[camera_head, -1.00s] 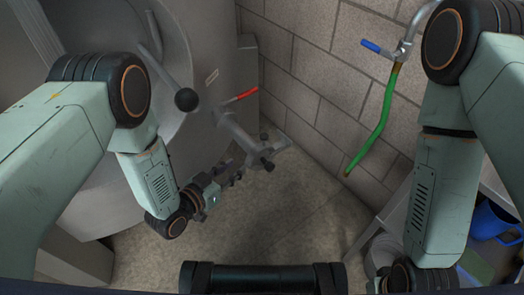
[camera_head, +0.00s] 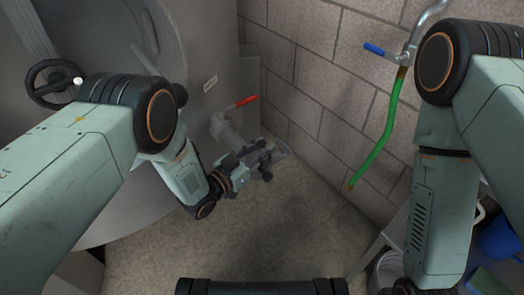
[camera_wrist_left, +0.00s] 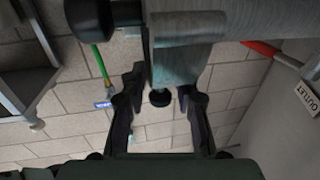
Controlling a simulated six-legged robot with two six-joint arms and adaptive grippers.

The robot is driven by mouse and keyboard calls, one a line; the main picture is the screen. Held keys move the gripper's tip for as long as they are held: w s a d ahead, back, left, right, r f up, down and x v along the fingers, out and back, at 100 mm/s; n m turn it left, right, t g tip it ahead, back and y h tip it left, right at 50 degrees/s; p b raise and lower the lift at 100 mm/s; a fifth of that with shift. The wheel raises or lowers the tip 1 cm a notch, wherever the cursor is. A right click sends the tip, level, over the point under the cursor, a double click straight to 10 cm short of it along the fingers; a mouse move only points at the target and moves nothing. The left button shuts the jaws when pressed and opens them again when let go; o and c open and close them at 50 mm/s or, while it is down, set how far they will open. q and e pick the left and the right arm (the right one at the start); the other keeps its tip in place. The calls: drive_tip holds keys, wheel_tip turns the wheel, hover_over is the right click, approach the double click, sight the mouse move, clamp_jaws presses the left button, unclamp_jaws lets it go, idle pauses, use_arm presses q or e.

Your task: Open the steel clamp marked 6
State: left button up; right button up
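A steel outlet pipe (camera_head: 228,131) with a red lever (camera_head: 246,101) sticks out from the large tank. The steel clamp at its outer end is mostly hidden behind my left gripper (camera_head: 262,157); no number 6 can be read. In the left wrist view, my left gripper (camera_wrist_left: 162,104) is open, its two dark fingers apart. A black knob (camera_wrist_left: 160,97) shows between them, below a grey steel piece (camera_wrist_left: 180,62) of the fitting. I cannot tell whether the fingers touch it. My right arm is at the right; its gripper is out of view.
The tank (camera_head: 215,55) carries an OUTLET label (camera_wrist_left: 308,95). A block wall (camera_head: 310,60) stands behind, with a green hose (camera_head: 380,135) and blue-handled tap (camera_head: 374,48). A blue container (camera_head: 497,238) is at the lower right. The floor (camera_head: 285,225) below the pipe is clear.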

use_arm(q)
drive_tip(key=shift+c, duration=0.2)
clamp_jaws()
drive_tip(key=shift+w, duration=0.1)
idle(0.5)
